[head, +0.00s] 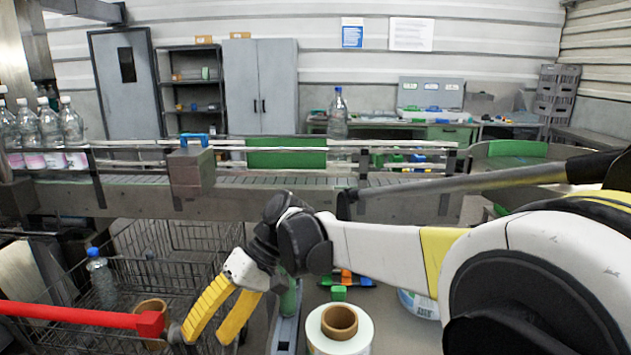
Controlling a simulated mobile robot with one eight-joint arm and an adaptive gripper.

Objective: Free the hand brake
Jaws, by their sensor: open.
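A long red bar (70,314) with a block-shaped red end enters from the left edge in the head view. It looks like a lever and may be the hand brake; its pivot is out of view. My gripper (205,338) has two yellow fingers pointing down and left, apart and with nothing seen between them. The fingers are just right of the bar's red end in the picture. I cannot tell whether the left finger touches anything there.
A wire basket (190,240) holding a bottle (101,278) lies behind the bar. A brown ring (150,306) is by the bar's end. A white reel (340,340) stands right of my gripper. The conveyor (260,197) crosses behind, with several bottles at left.

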